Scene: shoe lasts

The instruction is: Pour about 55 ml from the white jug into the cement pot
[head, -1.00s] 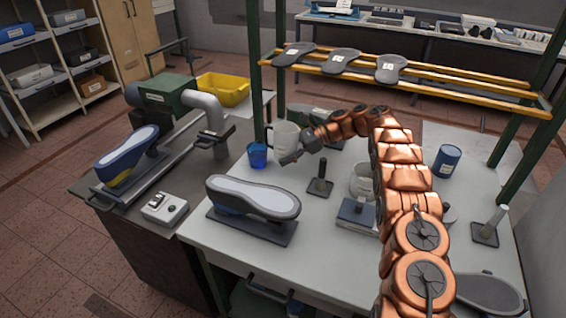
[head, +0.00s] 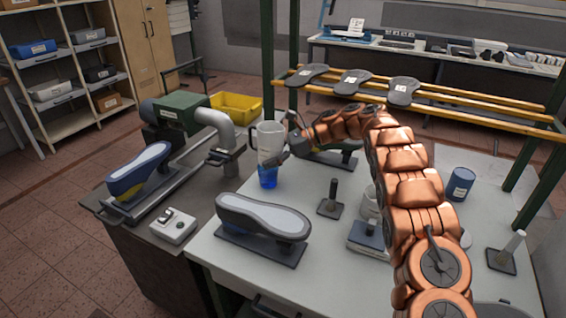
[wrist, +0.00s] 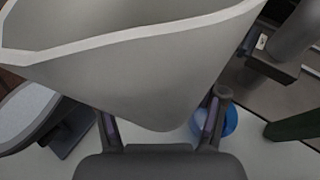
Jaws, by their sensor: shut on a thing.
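The white jug (head: 270,136) is in my gripper (head: 277,158), which is shut on it. In the head view the jug is raised above the bench and looks close to upright; any slight tilt is hard to tell. In the wrist view the jug (wrist: 150,75) fills the upper part, between the fingers of my gripper (wrist: 162,122). A small blue cup (head: 267,178) stands on the bench just below the jug in the head view. A labelled blue can (head: 461,184) stands at the right. I cannot tell which vessel is the cement pot. The jug's contents are hidden.
A shoe last (head: 264,216) on a stand is at the front left. A dark post (head: 331,197) stands mid-bench. A whitish pot (head: 369,203) is partly hidden behind my arm. A rack (head: 440,107) with green posts spans the back.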

